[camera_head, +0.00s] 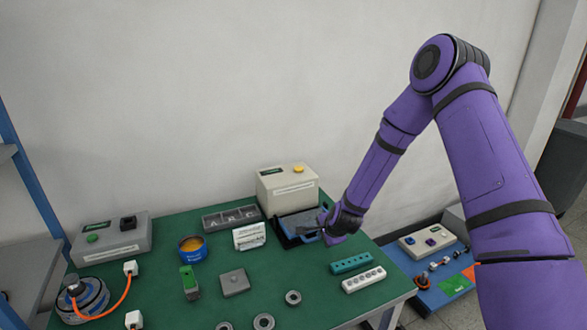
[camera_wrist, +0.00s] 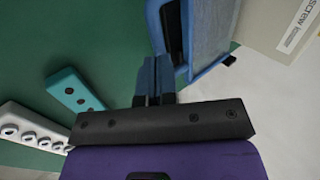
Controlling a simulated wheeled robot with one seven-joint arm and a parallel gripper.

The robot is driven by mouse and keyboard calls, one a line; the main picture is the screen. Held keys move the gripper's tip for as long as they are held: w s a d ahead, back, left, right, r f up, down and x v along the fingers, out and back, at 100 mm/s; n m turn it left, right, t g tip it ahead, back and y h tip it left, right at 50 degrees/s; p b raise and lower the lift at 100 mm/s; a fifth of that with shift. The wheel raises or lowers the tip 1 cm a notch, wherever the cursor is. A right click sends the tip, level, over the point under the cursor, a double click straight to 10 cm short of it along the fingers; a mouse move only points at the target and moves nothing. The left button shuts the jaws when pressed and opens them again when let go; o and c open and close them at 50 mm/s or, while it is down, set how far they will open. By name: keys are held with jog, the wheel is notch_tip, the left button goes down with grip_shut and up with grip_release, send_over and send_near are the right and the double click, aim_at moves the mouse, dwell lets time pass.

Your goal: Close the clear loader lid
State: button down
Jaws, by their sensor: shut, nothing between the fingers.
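The screw loader is a beige box (camera_head: 287,186) with a yellow button at the back of the green table. It also shows at the upper right of the wrist view (camera_wrist: 278,22). In front of it is a blue-edged panel with a grey see-through face (camera_head: 297,222), which appears to be the clear lid. In the wrist view, this panel (camera_wrist: 212,38) rises just right of my fingertips. My gripper (camera_wrist: 155,62) is shut and empty, close beside the panel's edge; I cannot tell whether they touch. In the head view, my wrist partly hides the panel's right side and its tilt is unclear.
A teal strip (camera_head: 351,263) and a white strip with sockets (camera_head: 363,280) lie right of centre, near my gripper. A lettered tray (camera_head: 231,217) and a white-labelled box (camera_head: 249,236) stand left of the loader. A blue side table (camera_head: 440,285) with parts is to the right.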

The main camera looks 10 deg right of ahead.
jog(key=shift+f, duration=1.35)
